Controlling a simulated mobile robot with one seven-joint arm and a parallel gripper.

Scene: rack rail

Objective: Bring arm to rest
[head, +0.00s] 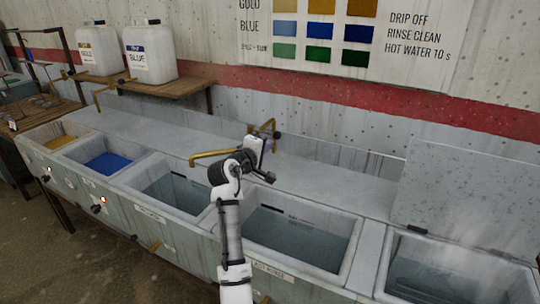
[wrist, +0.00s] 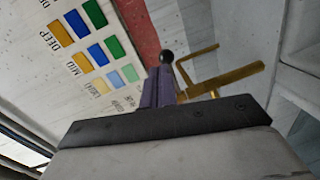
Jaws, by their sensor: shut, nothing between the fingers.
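My arm rises from the bottom middle of the head view and folds at a dark wrist joint in front of the long basin counter. My gripper (wrist: 166,60) shows in the wrist view as a narrow purple-grey pair of fingers, closed together and empty. In the head view the hand is small and partly covers a brass tap (head: 212,154); the fingertips are hard to make out there. A brass tap also shows just right of the fingers in the wrist view (wrist: 225,80). I cannot tell whether they touch.
White jugs (head: 150,55) stand on a wooden shelf (head: 165,84). A raised lid (head: 462,196) stands at right. A colour chart (head: 350,35) hangs behind.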

